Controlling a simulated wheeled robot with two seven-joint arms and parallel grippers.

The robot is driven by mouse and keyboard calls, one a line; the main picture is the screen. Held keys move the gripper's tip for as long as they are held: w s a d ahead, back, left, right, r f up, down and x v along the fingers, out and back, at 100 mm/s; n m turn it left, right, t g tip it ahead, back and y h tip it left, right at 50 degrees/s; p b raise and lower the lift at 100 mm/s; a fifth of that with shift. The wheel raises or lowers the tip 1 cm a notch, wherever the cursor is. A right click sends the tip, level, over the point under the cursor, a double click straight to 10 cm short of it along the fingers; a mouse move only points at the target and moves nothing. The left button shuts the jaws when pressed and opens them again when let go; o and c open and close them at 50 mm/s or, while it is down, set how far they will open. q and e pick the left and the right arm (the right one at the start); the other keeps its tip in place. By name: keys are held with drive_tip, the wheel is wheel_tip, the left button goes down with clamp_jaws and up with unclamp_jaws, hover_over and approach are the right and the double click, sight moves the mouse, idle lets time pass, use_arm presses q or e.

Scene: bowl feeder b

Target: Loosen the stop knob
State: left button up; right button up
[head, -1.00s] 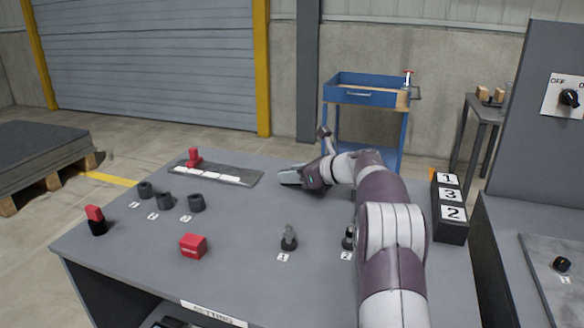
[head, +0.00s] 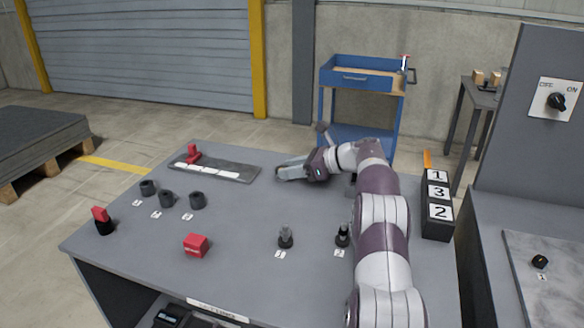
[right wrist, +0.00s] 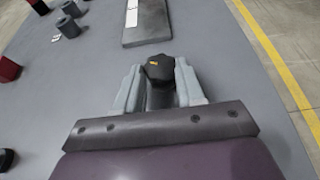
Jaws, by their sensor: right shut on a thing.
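A red stop (head: 193,153) stands near the left end of a flat grey rail (head: 240,170) with white labels at the back of the table; I cannot make out its knob. My right gripper (head: 281,172) is low over the table, just right of the rail's right end and apart from it. In the right wrist view its fingers (right wrist: 158,88) are shut on a black piece (right wrist: 158,68) with a small orange mark. The head view does not show this piece clearly. The rail's near end (right wrist: 147,35) is ahead of the fingers there. My left gripper is not in view.
The table between the rail and posts is clear.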

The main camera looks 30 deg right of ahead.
drive_tip(key=o, duration=1)
drive_tip(key=shift+o, duration=0.2)
drive_tip(key=v, duration=1.2)
drive_tip(key=shift+s+d+r, duration=0.15)
drive_tip(key=shift+s+r, duration=0.05)
